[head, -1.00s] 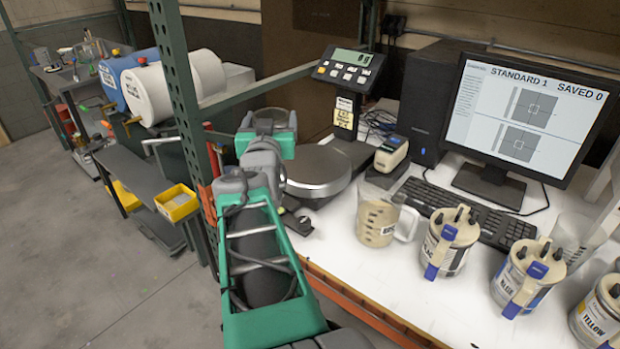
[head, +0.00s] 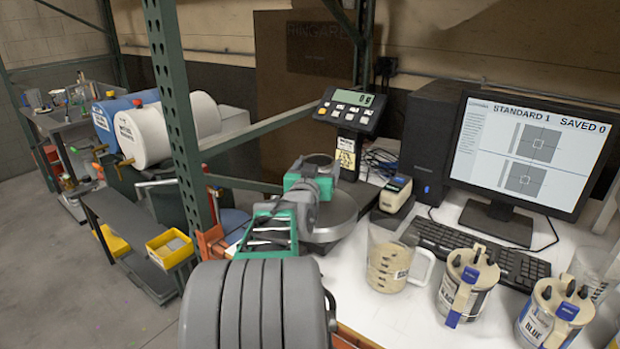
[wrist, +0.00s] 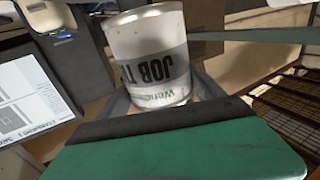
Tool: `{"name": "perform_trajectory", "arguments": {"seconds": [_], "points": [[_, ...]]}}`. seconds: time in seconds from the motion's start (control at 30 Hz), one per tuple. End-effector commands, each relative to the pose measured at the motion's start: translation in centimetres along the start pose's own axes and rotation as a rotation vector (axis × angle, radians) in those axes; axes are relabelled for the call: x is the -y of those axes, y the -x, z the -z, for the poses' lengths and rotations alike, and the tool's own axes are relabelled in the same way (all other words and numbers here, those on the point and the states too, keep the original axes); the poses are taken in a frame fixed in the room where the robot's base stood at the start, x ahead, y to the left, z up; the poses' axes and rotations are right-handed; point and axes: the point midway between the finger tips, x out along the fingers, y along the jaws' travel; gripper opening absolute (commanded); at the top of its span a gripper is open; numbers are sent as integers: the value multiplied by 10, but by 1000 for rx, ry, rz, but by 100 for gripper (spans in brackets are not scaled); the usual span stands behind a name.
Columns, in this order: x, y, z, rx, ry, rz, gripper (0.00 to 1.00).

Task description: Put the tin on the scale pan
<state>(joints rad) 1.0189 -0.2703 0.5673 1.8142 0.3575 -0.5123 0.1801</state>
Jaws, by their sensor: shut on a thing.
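The tin (wrist: 148,55) is a pale metal can with a grey printed band reading "JOB"; the wrist picture is upside down. My gripper (head: 314,171) is shut on it, and the green hand body (wrist: 180,150) fills the bottom of the wrist view. In the head view, the tin's round dark top (head: 319,161) shows just beyond the hand. The round grey scale pan (head: 338,224) lies behind and to the right of my gripper, partly covered by it. The scale display (head: 351,98) reads 0 g. The gap between tin and pan is hidden.
A green rack post (head: 172,120) and slanted beam (head: 268,118) stand close left of my arm. A label printer (head: 396,193), beige jug (head: 392,262), keyboard (head: 478,250) and colorant canisters (head: 467,283) occupy the bench to the right.

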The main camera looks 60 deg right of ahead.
Motion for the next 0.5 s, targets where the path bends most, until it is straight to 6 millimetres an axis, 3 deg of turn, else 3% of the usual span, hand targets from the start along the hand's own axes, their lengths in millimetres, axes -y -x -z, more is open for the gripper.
{"name": "perform_trajectory", "arguments": {"seconds": [0.23,0.5], "points": [[-3,-8,-40,2,0,-6,37],[-4,-8,-41,-1,0,-8,37]]}}
